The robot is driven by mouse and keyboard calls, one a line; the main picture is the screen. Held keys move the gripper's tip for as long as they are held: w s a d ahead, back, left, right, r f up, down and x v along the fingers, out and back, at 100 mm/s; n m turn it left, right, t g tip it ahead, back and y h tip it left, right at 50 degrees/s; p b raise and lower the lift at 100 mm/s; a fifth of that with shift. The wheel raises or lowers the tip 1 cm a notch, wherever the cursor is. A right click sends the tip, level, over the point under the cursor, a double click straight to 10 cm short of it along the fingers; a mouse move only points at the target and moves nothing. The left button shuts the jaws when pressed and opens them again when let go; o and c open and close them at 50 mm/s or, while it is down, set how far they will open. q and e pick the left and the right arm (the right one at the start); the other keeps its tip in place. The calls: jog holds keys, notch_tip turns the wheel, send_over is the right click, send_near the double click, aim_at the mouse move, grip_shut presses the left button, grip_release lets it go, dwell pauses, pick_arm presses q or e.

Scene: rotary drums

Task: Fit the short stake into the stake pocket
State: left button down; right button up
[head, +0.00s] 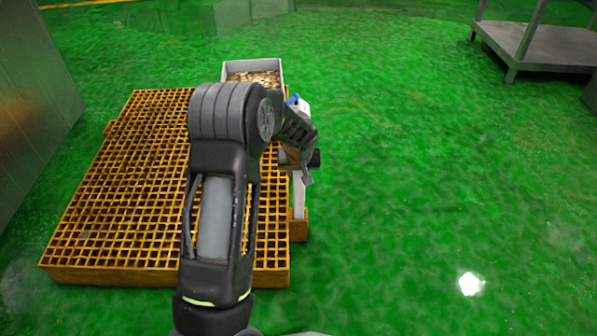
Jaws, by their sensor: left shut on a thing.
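My left gripper (304,168) is above the right edge of the yellow grated platform, partly hidden by its own wrist. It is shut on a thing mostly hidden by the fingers. A pale grey upright bar, which looks like the short stake (299,196), shows just below the gripper. An orange-yellow bracket, which looks like the stake pocket (299,230), is at the platform's right side. The bar's lower end overlaps the bracket in the picture; I cannot tell whether it is inside, above or beside it. My right gripper is not in view.
The yellow grated platform (120,190) lies on the green floor, partly covered by my left arm. A grey bin of brownish pieces (254,76) is at its far end. A grey metal stand (540,45) is at the far right. The floor to the right is clear.

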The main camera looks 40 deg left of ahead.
pick_arm(q)
jog(key=shift+f, duration=0.2)
jog(key=c, duration=0.9)
grip_release()
jog(key=shift+r, duration=0.1)
jog(key=p+v, duration=0.3)
jog(key=v, duration=0.4)
jog(key=shift+s+d+r, duration=0.15)
jog(key=shift+r, duration=0.1)
